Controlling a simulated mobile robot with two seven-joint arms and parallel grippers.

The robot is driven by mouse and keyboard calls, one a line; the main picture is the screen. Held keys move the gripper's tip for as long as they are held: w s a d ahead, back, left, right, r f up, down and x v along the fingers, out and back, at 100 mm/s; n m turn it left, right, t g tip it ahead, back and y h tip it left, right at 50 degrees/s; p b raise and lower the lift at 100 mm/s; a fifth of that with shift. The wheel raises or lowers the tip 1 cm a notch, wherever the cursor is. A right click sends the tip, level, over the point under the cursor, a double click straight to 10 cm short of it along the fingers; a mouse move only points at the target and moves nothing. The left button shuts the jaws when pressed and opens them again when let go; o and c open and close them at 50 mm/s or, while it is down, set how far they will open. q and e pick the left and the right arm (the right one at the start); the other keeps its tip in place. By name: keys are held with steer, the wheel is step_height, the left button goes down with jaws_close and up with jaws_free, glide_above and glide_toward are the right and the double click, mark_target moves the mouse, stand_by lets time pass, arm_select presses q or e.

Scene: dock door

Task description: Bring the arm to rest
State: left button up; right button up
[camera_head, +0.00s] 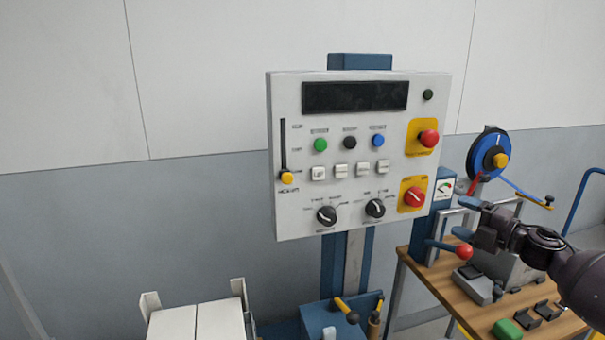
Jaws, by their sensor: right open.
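My right arm (545,245) comes in from the right edge, dark and jointed. My right gripper (464,218) points left, with its two blue-tipped fingers apart and nothing visible between them. It is in front of the bench equipment, to the right of the control panel (290,215). The panel is white, on a blue post, with a dark blank display, buttons, two black knobs and a slider with a yellow handle. My left gripper does not show.
A wooden bench (430,277) at right holds a red-knobbed lever (464,252), a grey device (475,285) and a green block (507,330). A blue reel (484,155) is above the gripper. White boxes (195,322) stand at lower left. The wall (130,220) is bare at left.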

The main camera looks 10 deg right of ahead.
steer(key=s+a+f+m+h, duration=0.4)
steer(key=a+f+m, duration=0.25)
steer(key=f, duration=0.25)
steer(key=s+a+f+m+h, duration=0.3)
steer(key=s+a+f+m, duration=0.2)
steer(key=f+m, duration=0.35)
steer(key=s+a+f+m+g, duration=0.1)
steer(key=s+a+f+m, duration=0.1)
steer(key=s+f, duration=0.3)
steer(key=s+a+f+m+g+h, duration=0.1)
steer(key=s+a+f+m, duration=0.2)
steer(key=s+a+f, duration=0.2)
steer(key=s+a+f+m+g, duration=0.2)
steer(key=s+f, duration=0.3)
steer(key=s, duration=0.5)
steer(key=shift+s+a+m, duration=0.15)
steer(key=shift+a+m, duration=0.15)
steer(key=shift+a, duration=0.5)
steer(key=shift+c, duration=0.4)
